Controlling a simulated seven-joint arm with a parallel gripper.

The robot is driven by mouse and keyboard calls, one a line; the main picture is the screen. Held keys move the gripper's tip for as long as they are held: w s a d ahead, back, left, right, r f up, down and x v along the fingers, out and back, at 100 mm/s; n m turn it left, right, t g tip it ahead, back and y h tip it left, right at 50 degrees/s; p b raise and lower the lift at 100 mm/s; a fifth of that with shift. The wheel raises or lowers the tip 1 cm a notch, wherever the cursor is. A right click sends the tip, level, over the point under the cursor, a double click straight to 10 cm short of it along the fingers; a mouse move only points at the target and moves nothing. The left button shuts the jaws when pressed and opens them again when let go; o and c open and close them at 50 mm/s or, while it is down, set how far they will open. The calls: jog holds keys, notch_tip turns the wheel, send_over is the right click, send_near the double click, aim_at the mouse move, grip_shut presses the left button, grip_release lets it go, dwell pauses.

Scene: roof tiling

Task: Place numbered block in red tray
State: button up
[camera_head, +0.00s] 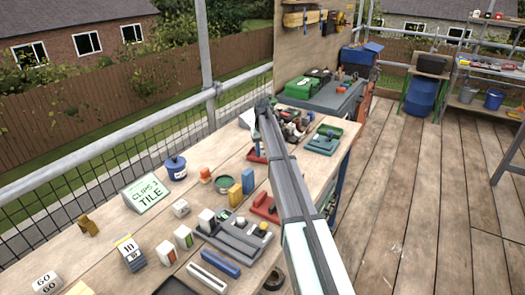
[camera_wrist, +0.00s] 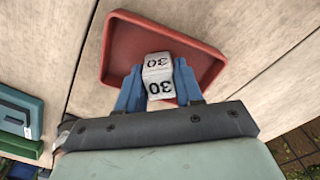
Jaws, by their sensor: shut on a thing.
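A white block marked 30 (camera_wrist: 158,66) is between the blue fingers of my gripper (camera_wrist: 158,82) in the wrist view. My gripper is shut on it. The red tray (camera_wrist: 120,42), with a raised rim, lies behind the block in that view, and the block overlaps its middle and near side. I cannot tell whether the block touches the tray floor. The visible part of the tray is otherwise empty. In the head view my arm hides the block, and a red edge (camera_head: 256,156) shows just left of the arm; it may be this tray.
The wooden bench (camera_head: 105,220) carries several things: blocks marked 60 (camera_head: 47,283) and 10 (camera_head: 130,252), a clips-and-tile sign (camera_head: 147,194), a blue pot (camera_head: 176,168) and a grey tray (camera_head: 240,238). A green tray (camera_head: 323,140) stands right of my arm.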

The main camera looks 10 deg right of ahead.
aim_at(263, 149)
jog(key=shift+f, duration=0.1)
jog(key=o, duration=1)
notch_tip(263, 149, up, 12)
jog(key=shift+r, duration=0.15)
